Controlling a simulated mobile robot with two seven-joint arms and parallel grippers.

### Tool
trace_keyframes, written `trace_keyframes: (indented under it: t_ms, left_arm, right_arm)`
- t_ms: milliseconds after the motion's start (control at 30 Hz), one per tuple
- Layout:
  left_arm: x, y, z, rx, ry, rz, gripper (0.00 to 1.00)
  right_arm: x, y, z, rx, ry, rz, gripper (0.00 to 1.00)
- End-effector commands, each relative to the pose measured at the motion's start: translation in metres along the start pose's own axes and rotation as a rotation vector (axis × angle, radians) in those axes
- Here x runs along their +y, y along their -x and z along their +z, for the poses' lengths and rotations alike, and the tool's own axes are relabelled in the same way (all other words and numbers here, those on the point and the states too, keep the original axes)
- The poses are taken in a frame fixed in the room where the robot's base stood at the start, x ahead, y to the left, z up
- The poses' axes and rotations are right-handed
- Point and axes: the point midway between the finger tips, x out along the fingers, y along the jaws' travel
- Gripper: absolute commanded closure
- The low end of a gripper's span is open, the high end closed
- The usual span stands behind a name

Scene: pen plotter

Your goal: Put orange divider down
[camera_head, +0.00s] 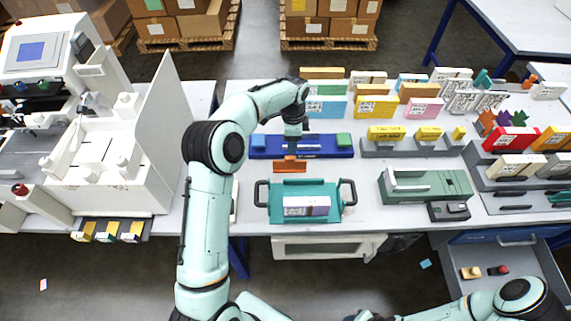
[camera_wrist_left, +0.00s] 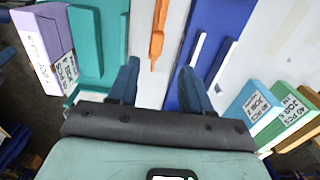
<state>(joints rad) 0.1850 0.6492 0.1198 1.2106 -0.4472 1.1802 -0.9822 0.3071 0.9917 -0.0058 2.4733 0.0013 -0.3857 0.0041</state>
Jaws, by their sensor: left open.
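The orange divider (camera_head: 290,165) is a thin plate on the white table, between the blue tray (camera_head: 262,151) and the teal tray with handles (camera_head: 330,188). In the left wrist view the divider (camera_wrist_left: 158,35) shows nearly edge-on, as a narrow orange strip. My left gripper (camera_head: 296,140) is above the blue tray, close behind the divider; its fingertips are hard to make out there. In the left wrist view its fingers (camera_wrist_left: 160,88) are apart and empty, with the divider beyond the gap between them. My right arm shows at the lower right, its gripper outside the picture.
A white-and-purple box (camera_head: 306,206) lies in the teal tray. Rows of coloured boxes (camera_head: 375,107) stand behind the blue tray. A green device (camera_head: 425,185) is to the right, an open drawer (camera_head: 500,258) below it. A white machine (camera_head: 110,150) with an upright panel stands left.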

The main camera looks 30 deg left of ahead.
Motion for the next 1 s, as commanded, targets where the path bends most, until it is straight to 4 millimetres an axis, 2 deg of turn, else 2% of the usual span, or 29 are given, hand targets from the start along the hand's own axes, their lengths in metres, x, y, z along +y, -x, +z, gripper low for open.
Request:
trace_keyframes:
  t_ms: [33, 100, 300, 533, 800, 1000]
  left_arm:
    - [0.002, -0.015, 0.002, -0.004, 0.001, 0.008, 0.51]
    - [0.002, -0.029, 0.002, -0.003, 0.001, 0.009, 0.51]
    - [0.002, -0.060, 0.002, -0.002, 0.001, 0.006, 0.51]
    - [0.003, -0.076, 0.004, -0.001, 0.001, 0.006, 0.51]
    - [0.006, -0.114, 0.007, 0.000, -0.001, 0.005, 0.51]
    - [0.005, -0.120, 0.007, 0.002, 0.000, 0.002, 0.51]
  right_arm:
    - [0.002, -0.003, 0.003, -0.003, -0.002, 0.002, 0.61]
    - [0.004, -0.005, 0.004, -0.005, -0.003, 0.002, 0.61]
    - [0.005, -0.008, 0.006, -0.008, -0.003, 0.003, 0.61]
    - [0.006, -0.009, 0.007, -0.009, -0.003, 0.003, 0.61]
    - [0.006, -0.009, 0.007, -0.009, -0.003, 0.003, 0.61]
    - [0.006, -0.009, 0.007, -0.009, -0.003, 0.003, 0.61]
